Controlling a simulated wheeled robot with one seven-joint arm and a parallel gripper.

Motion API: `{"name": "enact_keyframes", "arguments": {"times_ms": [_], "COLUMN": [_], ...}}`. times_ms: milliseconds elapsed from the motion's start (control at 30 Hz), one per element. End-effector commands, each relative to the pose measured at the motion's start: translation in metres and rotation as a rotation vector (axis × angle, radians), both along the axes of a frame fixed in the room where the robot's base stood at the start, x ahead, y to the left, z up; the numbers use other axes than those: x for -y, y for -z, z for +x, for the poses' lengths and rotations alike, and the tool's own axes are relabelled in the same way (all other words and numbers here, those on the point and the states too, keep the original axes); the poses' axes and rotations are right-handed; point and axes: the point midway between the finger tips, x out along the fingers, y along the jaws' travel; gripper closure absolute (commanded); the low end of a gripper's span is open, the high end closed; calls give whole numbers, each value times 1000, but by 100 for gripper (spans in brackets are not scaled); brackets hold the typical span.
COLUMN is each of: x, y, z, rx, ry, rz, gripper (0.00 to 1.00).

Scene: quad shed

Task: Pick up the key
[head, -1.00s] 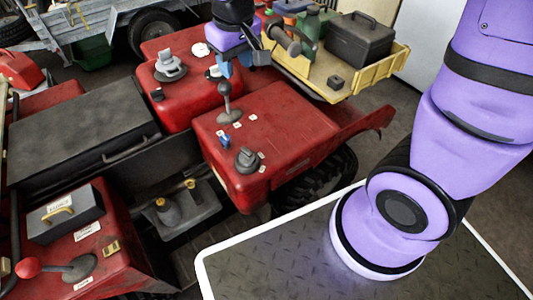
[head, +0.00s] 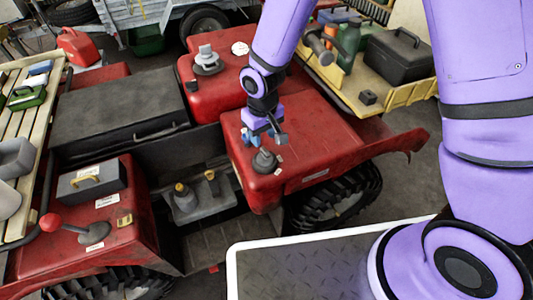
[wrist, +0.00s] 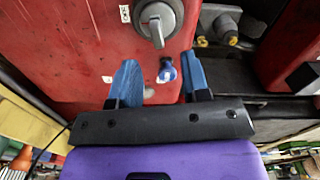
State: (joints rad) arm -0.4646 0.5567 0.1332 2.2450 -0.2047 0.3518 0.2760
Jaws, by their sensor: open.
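The key (wrist: 166,72) has a blue head and stands in the red panel (wrist: 90,40), seen in the wrist view. My gripper (wrist: 160,64) is open, with one blue finger on each side of the key's position in that view. The key appears nearer the right finger. I cannot tell how much height separates the fingers from it. In the head view my gripper (head: 256,137) is low over the red fender, and the key cannot be told apart from the blue fingers there.
A grey rotary knob (head: 264,162) sits close beside my gripper, also in the wrist view (wrist: 158,22). A yellow tray (head: 345,88) with a black toolbox (head: 400,60) is at the back right. A grey box (head: 92,184) and red-balled lever (head: 50,222) are at left.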

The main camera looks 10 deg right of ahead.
Motion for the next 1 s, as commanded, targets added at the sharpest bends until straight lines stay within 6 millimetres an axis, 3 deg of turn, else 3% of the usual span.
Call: {"name": "enact_keyframes", "arguments": {"times_ms": [333, 633, 967, 1000], "x": [2, 4, 4, 4], "y": [26, 62, 68, 68], "z": [-1, -1, 0, 0], "rx": [-2, -1, 2, 2], "ry": [-1, -1, 0, 0], "rz": [-1, 0, 1, 1], "gripper": [57, 57, 57, 64]}}
